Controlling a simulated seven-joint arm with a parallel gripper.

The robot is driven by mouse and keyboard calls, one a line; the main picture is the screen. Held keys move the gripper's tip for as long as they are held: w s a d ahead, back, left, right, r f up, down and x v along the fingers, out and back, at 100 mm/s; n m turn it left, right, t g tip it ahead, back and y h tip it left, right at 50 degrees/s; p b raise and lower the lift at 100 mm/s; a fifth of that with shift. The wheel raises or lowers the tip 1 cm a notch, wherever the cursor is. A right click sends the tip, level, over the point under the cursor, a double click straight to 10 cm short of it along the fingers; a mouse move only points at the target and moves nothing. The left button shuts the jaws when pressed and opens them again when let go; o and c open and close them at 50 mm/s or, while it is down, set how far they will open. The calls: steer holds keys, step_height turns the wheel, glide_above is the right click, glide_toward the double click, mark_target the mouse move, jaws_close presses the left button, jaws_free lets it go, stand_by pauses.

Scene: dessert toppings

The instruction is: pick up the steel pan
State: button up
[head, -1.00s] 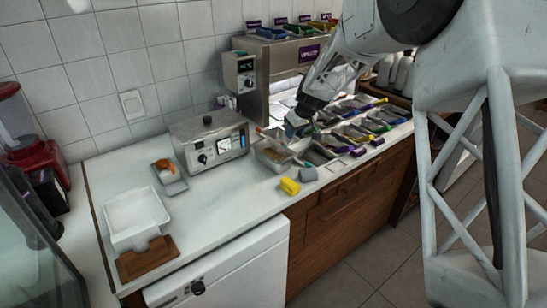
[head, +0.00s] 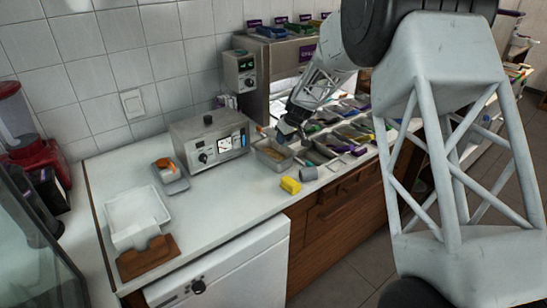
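A steel pan (head: 283,166) with a brownish content sits on the white counter, right of the steel appliance with a small screen. It stands at the left end of a row of several similar metal pans. My gripper (head: 284,138) points down at the pan's back right edge, just above or beside its rim. The fingers are small and dark here, so I cannot tell whether they are open or touch the rim.
A yellow object (head: 290,186) and a grey object (head: 308,174) lie in front of the pan. The steel appliance (head: 208,141) stands to its left. Filled pans (head: 355,133) crowd the right. Bare counter (head: 225,195) lies at front left.

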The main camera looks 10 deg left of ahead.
mark_target(280, 151)
steer(key=shift+w+a+f, duration=0.15)
steer(key=shift+a+f, duration=0.05)
steer(key=shift+f, duration=0.4)
steer(key=shift+f, duration=0.1)
steer(key=shift+x, duration=2.55)
jaws_close()
